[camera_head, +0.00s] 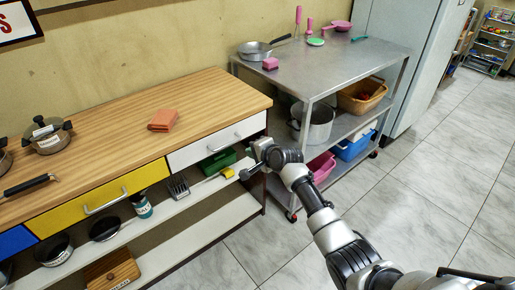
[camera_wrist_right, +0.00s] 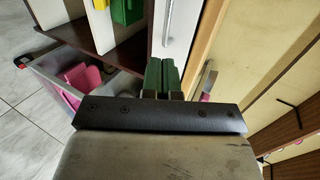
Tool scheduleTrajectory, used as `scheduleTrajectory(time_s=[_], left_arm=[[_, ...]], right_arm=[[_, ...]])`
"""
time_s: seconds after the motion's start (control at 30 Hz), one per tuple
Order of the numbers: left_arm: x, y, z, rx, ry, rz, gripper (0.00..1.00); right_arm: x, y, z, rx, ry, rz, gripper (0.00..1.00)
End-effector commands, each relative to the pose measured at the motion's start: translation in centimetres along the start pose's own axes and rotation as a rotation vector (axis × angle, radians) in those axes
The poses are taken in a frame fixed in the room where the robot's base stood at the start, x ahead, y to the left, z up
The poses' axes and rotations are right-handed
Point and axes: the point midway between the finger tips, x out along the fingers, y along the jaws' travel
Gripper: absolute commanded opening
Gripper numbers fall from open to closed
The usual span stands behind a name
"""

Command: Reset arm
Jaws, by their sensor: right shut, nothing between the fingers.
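My right gripper (camera_head: 250,168) is at the front right corner of the wooden-topped counter (camera_head: 215,92), close to the white drawer (camera_head: 218,142). In the right wrist view its fingers (camera_wrist_right: 162,78) are together, with nothing held between them. My right arm reaches in from the lower right of the head view. The white drawer also shows in the wrist view (camera_wrist_right: 178,30), just beyond the fingers. I cannot tell whether the gripper touches the counter. My left gripper is not in view.
A green box (camera_head: 218,162) and a spatula (camera_head: 178,187) lie on the shelf under the white drawer. A metal cart (camera_head: 335,65) with a pot (camera_head: 312,122) and bins stands to the right. An orange cloth (camera_head: 163,120) lies on the counter. Tiled floor (camera_head: 440,190) is clear on the right.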

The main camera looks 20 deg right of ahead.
Motion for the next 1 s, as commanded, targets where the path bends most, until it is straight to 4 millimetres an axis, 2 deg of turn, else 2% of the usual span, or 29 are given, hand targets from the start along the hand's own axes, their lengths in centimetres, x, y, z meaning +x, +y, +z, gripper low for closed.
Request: scheduleTrajectory(time_s=[0.2, 0.4, 0.47, 0.53, 0.57, 0.67, 0.7, 0.77, 0.8, 0.87, 0.9, 0.97, 1.0], left_arm=[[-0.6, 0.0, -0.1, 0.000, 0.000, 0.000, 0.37], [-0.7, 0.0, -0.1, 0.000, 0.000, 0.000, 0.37], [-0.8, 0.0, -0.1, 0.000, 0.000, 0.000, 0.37], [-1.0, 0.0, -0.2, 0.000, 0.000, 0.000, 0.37], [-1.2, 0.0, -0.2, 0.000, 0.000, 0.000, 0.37], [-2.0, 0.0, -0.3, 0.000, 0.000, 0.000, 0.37], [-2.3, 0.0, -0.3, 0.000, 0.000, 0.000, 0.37], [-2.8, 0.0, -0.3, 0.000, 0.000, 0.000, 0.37], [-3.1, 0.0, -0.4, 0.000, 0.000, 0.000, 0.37], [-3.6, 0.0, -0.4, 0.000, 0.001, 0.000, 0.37], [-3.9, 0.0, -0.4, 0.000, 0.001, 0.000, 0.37], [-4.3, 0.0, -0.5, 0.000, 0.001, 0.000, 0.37], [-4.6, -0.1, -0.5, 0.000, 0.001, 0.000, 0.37]], right_arm=[[-2.1, -0.1, 0.0, -0.001, 0.000, -0.001, 0.00], [-2.4, 0.2, 0.0, -0.001, 0.001, 0.002, 0.00], [-2.3, 0.9, 0.0, -0.011, 0.003, 0.014, 0.00], [-2.1, 2.9, 0.2, -0.040, 0.010, 0.048, 0.00], [-2.0, 4.2, 0.3, -0.060, 0.014, 0.069, 0.00], [-2.0, 10.3, 0.9, -0.158, 0.024, 0.166, 0.00], [-2.2, 13.3, 1.2, -0.208, 0.024, 0.213, 0.00], [-2.8, 17.8, 1.9, -0.292, 0.018, 0.285, 0.00], [-3.5, 20.8, 2.4, -0.349, 0.010, 0.330, 0.00], [-4.7, 25.3, 3.3, -0.434, -0.010, 0.399, 0.00], [-5.7, 28.2, 3.9, -0.492, -0.029, 0.444, 0.00], [-7.4, 32.3, 5.0, -0.577, -0.062, 0.506, 0.00], [-8.7, 35.0, 5.8, -0.635, -0.090, 0.547, 0.00]])
